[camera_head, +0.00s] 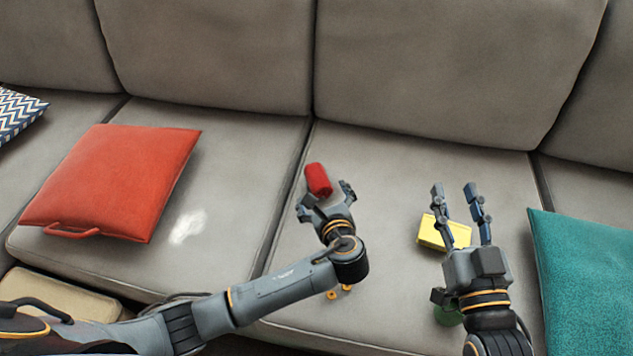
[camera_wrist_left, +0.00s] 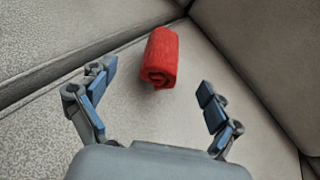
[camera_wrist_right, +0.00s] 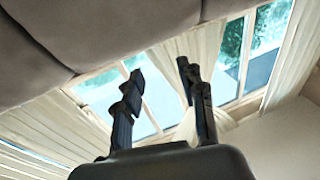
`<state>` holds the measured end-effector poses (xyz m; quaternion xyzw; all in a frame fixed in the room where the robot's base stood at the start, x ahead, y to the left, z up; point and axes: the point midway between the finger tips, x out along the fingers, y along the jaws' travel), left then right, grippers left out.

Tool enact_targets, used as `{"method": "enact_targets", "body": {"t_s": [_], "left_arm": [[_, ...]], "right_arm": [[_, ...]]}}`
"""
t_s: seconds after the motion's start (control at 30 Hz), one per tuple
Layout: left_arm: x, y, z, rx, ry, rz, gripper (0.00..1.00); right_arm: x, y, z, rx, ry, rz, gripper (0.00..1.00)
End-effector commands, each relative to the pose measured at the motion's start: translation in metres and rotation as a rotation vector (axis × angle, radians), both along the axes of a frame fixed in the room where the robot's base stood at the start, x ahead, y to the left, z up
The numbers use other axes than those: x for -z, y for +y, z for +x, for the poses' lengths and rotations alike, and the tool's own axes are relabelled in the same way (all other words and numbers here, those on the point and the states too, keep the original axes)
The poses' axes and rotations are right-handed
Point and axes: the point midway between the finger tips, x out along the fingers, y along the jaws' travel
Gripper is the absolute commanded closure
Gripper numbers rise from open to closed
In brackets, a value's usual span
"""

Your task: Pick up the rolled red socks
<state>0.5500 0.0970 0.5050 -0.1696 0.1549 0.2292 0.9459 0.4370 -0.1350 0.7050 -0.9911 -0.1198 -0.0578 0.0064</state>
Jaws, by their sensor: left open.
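The rolled red socks (camera_head: 318,179) lie on the grey sofa seat, just beyond my left gripper (camera_head: 325,194). In the left wrist view the red roll (camera_wrist_left: 160,58) shows its spiral end, ahead of and between the two spread fingers (camera_wrist_left: 155,95). My left gripper is open and empty, and the socks look apart from its fingers. My right gripper (camera_head: 458,190) is open, with its fingers pointing up, to the right over the seat. In the right wrist view its fingers (camera_wrist_right: 157,75) are apart with nothing between them.
A yellow block (camera_head: 432,232) lies on the seat partly behind my right gripper. A green thing (camera_head: 448,317) and small orange pieces (camera_head: 346,288) are near the front edge. A red cushion (camera_head: 115,180) is at left, a teal cushion (camera_head: 590,270) at right. The sofa backrest (camera_head: 450,70) rises behind.

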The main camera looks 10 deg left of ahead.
Motion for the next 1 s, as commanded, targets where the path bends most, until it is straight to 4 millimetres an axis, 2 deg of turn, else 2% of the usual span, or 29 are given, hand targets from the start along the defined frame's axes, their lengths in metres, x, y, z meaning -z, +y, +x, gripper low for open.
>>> {"method": "enact_targets", "body": {"t_s": [0.17,0.6,0.77,1.0], "left_arm": [[0.004,0.003,0.006,-0.001,0.0,0.002,0.1],[0.02,0.019,0.042,-0.001,-0.001,0.002,0.1],[0.021,0.022,0.047,-0.002,0.002,0.0,0.1],[0.021,0.022,0.047,-0.001,0.001,0.0,0.1]], "right_arm": [[-0.01,0.001,-0.001,-0.003,-0.062,0.017,0.6],[-0.077,0.004,-0.027,-0.026,-0.458,0.127,0.6],[-0.087,0.004,-0.034,-0.03,-0.521,0.144,0.6],[-0.089,0.003,-0.035,-0.03,-0.527,0.145,0.6]]}}
